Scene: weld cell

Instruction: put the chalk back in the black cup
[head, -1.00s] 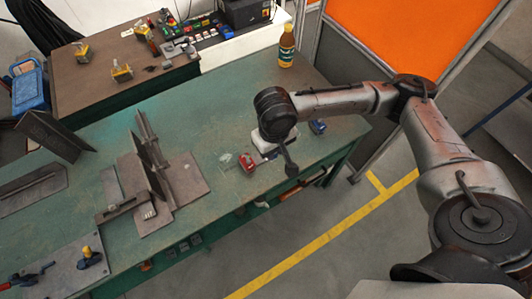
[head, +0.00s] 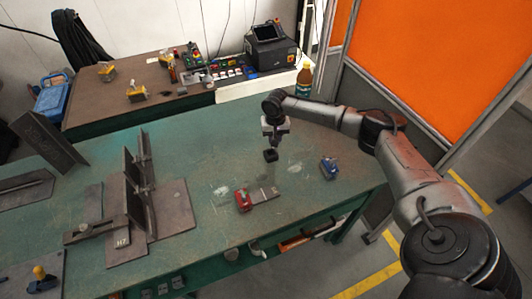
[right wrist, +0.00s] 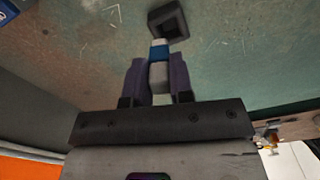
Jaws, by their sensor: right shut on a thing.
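The black cup (head: 270,155), small and square, shows on the green table just below my right gripper (head: 275,132) in the head view. In the right wrist view the cup's square opening (right wrist: 168,22) shows just beyond the fingertips. My right gripper (right wrist: 160,70) is shut on the chalk (right wrist: 160,50), a pale stick with a blue band. The chalk's pale tip points at the cup and overlaps its near rim in that view. I cannot tell whether the tip is over the opening or short of it. My left gripper is out of view.
A red vise-like tool (head: 243,201) lies in front of the cup and a blue one (head: 329,167) to its right. A steel fixture (head: 140,195) stands at the left. A bottle (head: 304,78) stands behind my right arm. Bare green tabletop surrounds the cup.

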